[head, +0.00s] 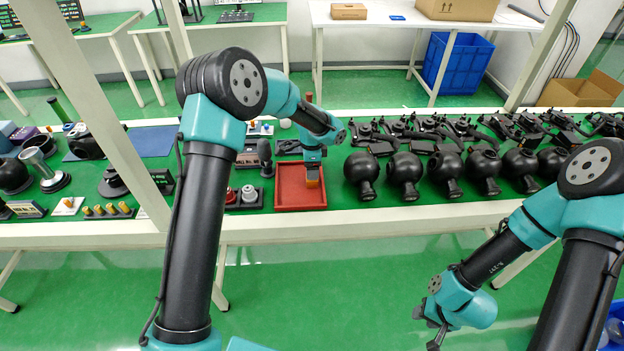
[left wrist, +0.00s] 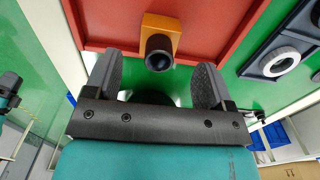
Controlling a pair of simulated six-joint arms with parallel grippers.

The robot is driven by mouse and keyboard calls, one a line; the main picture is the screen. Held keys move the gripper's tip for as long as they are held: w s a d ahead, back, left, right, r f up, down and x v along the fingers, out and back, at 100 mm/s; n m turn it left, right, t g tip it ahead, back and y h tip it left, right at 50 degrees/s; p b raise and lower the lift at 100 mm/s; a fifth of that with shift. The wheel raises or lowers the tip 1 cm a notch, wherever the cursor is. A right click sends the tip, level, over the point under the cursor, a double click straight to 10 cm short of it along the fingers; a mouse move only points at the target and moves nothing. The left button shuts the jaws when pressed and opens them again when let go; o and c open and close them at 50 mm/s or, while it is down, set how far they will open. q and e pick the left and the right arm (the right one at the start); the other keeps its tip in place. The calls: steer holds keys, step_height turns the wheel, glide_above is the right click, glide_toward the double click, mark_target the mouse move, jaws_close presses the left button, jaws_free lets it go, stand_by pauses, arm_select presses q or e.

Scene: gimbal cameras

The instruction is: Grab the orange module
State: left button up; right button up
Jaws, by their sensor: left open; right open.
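The orange module (head: 312,178) sits in the red tray (head: 288,206), near its right side and partly hidden by my left gripper (head: 313,166). In the left wrist view the orange module (left wrist: 176,31) is an orange block with a black round lens-like part facing the camera. My left gripper (left wrist: 155,82) has its two grey fingers spread wide, with the module beyond the gap between them and nothing held. My right gripper (head: 432,326) hangs open and empty in front of the bench, over the green floor.
Several black round housings (head: 404,170) stand right of the tray. A black holder with red and white rings (head: 248,195) is just left of it. A blue mat (head: 152,140) and several other parts lie farther left on the green bench. The floor in front is clear.

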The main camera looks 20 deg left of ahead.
arm_select(q)
step_height(320, 180, down, 5)
steer(key=shift+r, duration=0.1)
steer(key=shift+c, duration=0.2)
stand_by(0.4)
steer(key=c, duration=1)
steer(key=shift+r, duration=0.4)
step_height(320, 180, up, 3)
steer(key=shift+f, duration=0.1)
steer(key=s+d, duration=0.1)
steer(key=s, duration=0.4)
steer(key=s+d+r, duration=0.1)
steer(key=s+d, duration=0.1)
steer(key=s, duration=0.3)
steer(key=s+d, duration=0.1)
steer(key=s, duration=0.4)
steer(key=shift+s+d+r, duration=0.2)
steer(key=shift+s+d, duration=0.05)
